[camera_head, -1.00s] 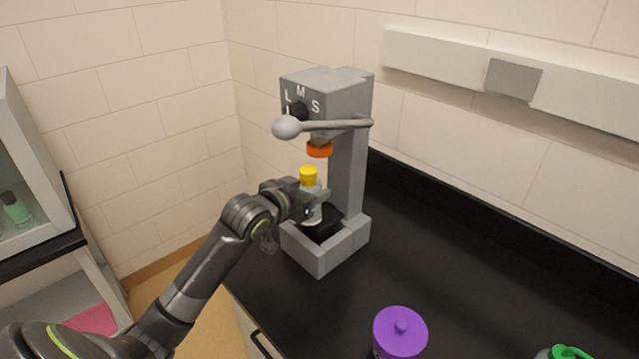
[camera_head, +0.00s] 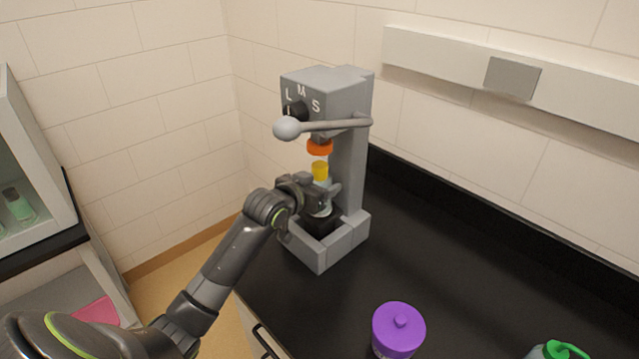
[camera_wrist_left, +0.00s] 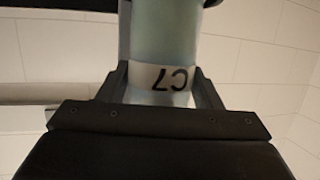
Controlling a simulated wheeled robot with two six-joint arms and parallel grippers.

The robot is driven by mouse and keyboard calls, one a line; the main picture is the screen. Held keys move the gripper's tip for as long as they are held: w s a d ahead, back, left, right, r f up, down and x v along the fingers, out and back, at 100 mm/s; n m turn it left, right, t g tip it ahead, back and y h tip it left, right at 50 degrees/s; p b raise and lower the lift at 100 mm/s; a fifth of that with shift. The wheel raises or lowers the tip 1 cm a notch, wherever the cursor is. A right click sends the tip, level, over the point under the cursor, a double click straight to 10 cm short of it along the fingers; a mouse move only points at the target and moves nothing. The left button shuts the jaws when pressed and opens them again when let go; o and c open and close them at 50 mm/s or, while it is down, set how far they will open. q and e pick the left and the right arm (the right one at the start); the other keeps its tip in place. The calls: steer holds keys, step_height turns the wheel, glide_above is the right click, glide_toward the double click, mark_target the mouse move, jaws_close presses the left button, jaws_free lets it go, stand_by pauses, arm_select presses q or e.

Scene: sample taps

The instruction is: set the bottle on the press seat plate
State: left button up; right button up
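The bottle (camera_head: 320,172) has a yellow cap and a pale body. It is upright inside the press, below the orange press head (camera_head: 320,147). My left gripper (camera_head: 326,191) is shut on the bottle's body. In the left wrist view the bottle (camera_wrist_left: 165,40) stands between the two fingers (camera_wrist_left: 163,88), and its white label reads "C7" upside down. The grey press (camera_head: 347,165) has a dark seat plate (camera_head: 322,224) inside its low front walls. The gripper partly hides the bottle's base, so I cannot tell whether it touches the plate. My right gripper is not in view.
The press lever with its ball knob (camera_head: 287,128) sticks out to the left above my left gripper. A purple lidded jar (camera_head: 398,330) and a green-topped container (camera_head: 560,350) stand at the front of the black counter (camera_head: 460,265). The counter's right middle is clear.

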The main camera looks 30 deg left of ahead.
arm_select(q)
steer(key=shift+o, duration=1.4)
steer(key=shift+r, duration=0.15)
steer(key=shift+s+a+r, duration=0.1)
steer(key=shift+s+r, duration=0.05)
steer(key=shift+s, duration=0.4)
steer(key=b+v, duration=0.1)
steer(key=v, duration=1)
steer(key=shift+r, duration=0.1)
